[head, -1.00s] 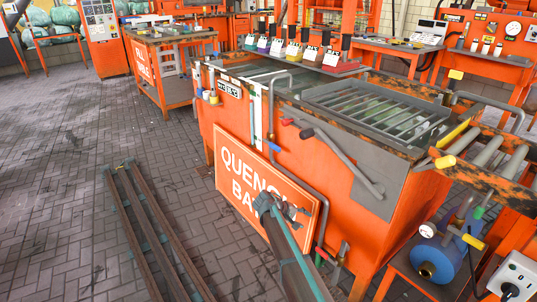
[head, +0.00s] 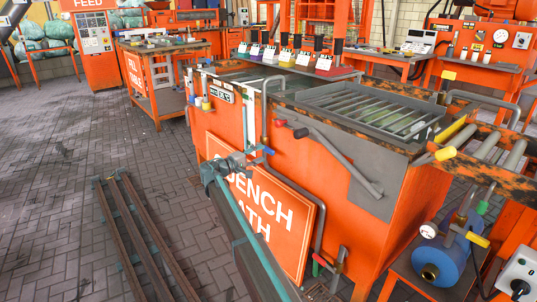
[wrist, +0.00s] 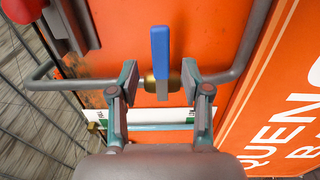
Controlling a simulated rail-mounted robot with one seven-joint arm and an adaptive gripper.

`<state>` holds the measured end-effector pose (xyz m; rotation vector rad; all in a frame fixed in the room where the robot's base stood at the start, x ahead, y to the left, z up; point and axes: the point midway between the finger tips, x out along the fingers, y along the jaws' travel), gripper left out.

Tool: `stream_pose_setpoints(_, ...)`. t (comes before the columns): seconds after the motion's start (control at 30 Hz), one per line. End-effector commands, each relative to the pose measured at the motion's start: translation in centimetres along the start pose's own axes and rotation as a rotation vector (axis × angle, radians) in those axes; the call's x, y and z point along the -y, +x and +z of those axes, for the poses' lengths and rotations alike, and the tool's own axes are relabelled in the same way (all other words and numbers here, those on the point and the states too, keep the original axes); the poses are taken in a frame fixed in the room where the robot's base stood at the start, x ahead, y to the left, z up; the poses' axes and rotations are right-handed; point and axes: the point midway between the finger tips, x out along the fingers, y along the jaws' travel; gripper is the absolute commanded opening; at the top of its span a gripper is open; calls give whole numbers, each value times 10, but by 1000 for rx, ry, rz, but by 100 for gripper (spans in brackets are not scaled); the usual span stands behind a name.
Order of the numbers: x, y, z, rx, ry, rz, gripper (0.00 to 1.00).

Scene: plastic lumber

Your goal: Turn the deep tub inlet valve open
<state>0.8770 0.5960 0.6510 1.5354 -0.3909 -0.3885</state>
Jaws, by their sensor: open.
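The deep tub is the orange quench bath (head: 370,230) filling the middle of the head view. On its front, a grey pipe carries a valve with a blue lever (head: 268,150). In the wrist view the blue lever (wrist: 160,50) stands upright in the picture, across the pipe, above a brass body (wrist: 151,86). My gripper (wrist: 158,78) is open, with one finger pad on each side of the brass body and lower lever end. I cannot tell whether either pad touches. In the head view my gripper (head: 252,158) is beside the valve, partly overlapping the sign.
The quench bath sign (head: 285,195) stands just below and right of my gripper. A red-ended lever (head: 301,132) is close right of the valve. Steel rails (head: 140,235) lie on the floor at left.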

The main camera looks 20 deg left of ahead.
Motion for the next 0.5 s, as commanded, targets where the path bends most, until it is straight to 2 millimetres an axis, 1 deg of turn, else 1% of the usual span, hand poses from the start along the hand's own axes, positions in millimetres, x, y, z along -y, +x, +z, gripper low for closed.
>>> stream_pose_setpoints(0.03, 3, 10, -1, 2, 0, 0, 48)
stream_pose_setpoints(0.1, 3, 22, -1, 1, 0, -1, 48)
stream_pose_setpoints(0.2, 3, 35, -1, 1, 0, -1, 48)
stream_pose_setpoints(0.33, 2, 47, 0, 0, 0, -1, 48)
stream_pose_setpoints(0.5, 1, 54, 0, 0, 0, -2, 48)
